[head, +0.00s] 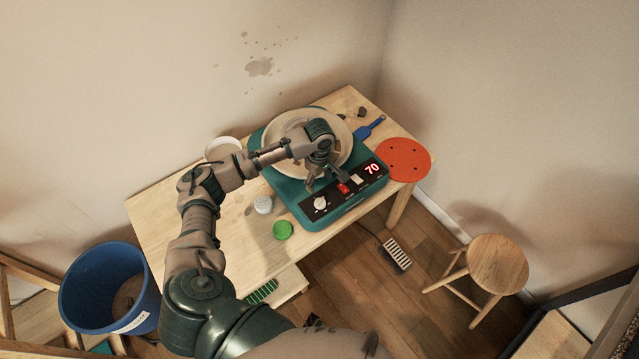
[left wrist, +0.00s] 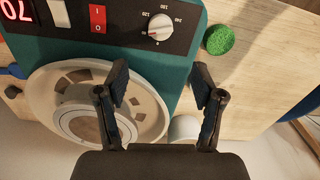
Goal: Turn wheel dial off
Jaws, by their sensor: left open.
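The pottery wheel (head: 285,188) is a teal box on a wooden table, with a round beige basin on top. Its black front panel holds a white dial (head: 320,203), a red switch (head: 344,188) and a red display reading 70 (head: 371,168). In the left wrist view the dial (left wrist: 160,27) has numbers around it, and the red switch (left wrist: 98,18) is beside it. My left gripper (head: 325,186) is open and empty above the panel, close to the dial. In the left wrist view its fingers (left wrist: 163,85) are apart, with the dial beyond them. My right gripper is not in view.
A green sponge (head: 283,229) and a white round item (head: 263,204) lie left of the wheel. A red disc (head: 403,159) and a blue-handled tool (head: 369,128) are at the right. A blue bucket (head: 75,295), a stool (head: 497,262) and a pedal (head: 396,254) stand on the floor.

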